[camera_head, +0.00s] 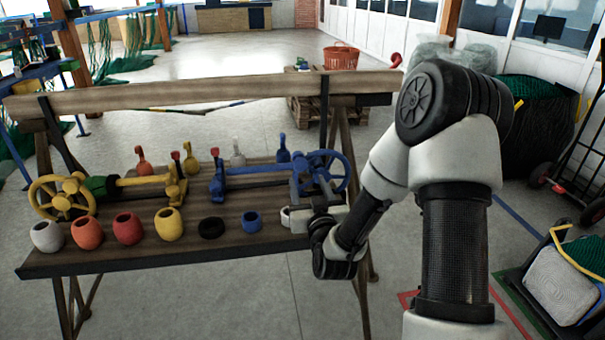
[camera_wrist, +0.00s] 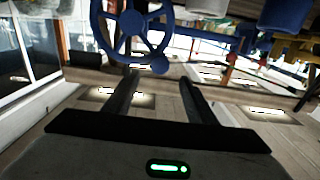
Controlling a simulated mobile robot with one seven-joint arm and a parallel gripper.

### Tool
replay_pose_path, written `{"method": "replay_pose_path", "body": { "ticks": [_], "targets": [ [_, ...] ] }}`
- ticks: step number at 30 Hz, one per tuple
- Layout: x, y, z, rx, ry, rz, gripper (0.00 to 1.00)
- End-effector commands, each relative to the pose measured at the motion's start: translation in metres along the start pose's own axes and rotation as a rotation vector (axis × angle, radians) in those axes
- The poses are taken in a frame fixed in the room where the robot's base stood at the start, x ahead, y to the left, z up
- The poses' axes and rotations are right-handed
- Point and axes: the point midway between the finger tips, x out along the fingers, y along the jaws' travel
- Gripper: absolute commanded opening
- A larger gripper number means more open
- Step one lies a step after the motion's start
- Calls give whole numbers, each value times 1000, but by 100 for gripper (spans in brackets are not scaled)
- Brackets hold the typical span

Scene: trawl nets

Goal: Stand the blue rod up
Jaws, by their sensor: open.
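The blue rod (camera_head: 262,169) lies level along the right half of the wooden bench, with blue uprights near both ends. A blue spoked wheel (camera_head: 339,166) is at its right end. The wheel shows large at the top of the wrist view (camera_wrist: 131,22). My gripper (camera_head: 308,207) is just in front of the wheel end, and in the head view my wrist hides part of that area. In the wrist view its two dark fingers (camera_wrist: 158,92) are apart, with nothing seen between them. I cannot tell whether a finger touches the wheel.
A yellow rod with a yellow wheel (camera_head: 62,197) lies on the bench's left half. A wooden beam (camera_head: 200,92) spans the back.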

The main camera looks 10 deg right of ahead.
Motion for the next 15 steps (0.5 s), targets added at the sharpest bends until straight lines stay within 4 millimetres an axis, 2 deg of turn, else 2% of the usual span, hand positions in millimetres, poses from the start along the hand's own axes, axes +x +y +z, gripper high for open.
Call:
{"method": "replay_pose_path", "body": {
  "ticks": [3,7,15],
  "targets": [
    [27,0,0,2,2,1,51],
    [52,0,1,1,2,1,51],
    [79,0,1,1,-1,0,51]
  ]
}}
